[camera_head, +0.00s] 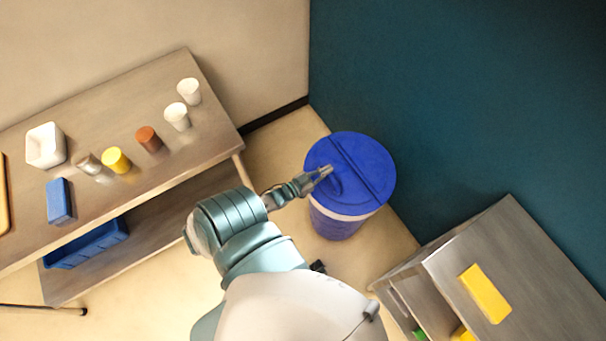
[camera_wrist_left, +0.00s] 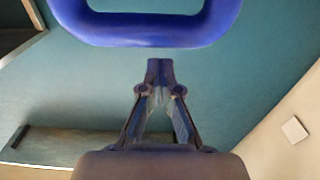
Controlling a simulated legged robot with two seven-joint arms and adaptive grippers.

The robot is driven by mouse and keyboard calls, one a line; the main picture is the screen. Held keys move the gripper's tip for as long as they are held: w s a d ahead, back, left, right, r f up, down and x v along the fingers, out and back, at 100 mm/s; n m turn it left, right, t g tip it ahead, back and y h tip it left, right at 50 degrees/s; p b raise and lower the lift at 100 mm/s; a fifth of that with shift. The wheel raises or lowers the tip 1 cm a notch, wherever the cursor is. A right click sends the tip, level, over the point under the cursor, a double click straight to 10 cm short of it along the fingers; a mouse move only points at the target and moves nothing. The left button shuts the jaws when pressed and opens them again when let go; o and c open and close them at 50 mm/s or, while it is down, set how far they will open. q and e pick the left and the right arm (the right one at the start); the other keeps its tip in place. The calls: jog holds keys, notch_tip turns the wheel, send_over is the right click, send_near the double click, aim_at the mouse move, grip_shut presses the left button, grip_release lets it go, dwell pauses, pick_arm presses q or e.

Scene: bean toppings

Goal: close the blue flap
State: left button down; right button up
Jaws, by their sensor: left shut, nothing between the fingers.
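A blue round bin (camera_head: 338,222) with a white band stands on the floor by the teal wall. Its blue lid (camera_head: 368,160) is crossed by a diagonal raised strip, and the flap looks to lie flat within the lid, though its exact angle is hard to tell. My left gripper (camera_head: 327,170) is shut and empty over the lower-left part of the lid, partly covering it. In the left wrist view the shut fingertips (camera_wrist_left: 160,64) point at a rounded blue loop (camera_wrist_left: 145,32), with a small gap between. I cannot tell which part of the bin this loop is. My right gripper is not in view.
A wooden table (camera_head: 100,110) on the left holds cups, jars, a white container (camera_head: 46,146) and a blue box (camera_head: 60,202). A blue crate (camera_head: 88,243) sits on its lower shelf. A metal cabinet (camera_head: 545,270) with a yellow item (camera_head: 486,293) stands at the lower right.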

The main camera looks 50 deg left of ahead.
pick_arm(q)
jog(key=shift+w+r+p, duration=0.25)
jog(key=shift+r+p, duration=0.1)
jog(key=shift+r, duration=0.6)
jog(key=s+f, duration=0.1)
jog(key=s, duration=0.9)
jog(key=shift+a+f, duration=0.25)
jog(key=shift+a, duration=0.15)
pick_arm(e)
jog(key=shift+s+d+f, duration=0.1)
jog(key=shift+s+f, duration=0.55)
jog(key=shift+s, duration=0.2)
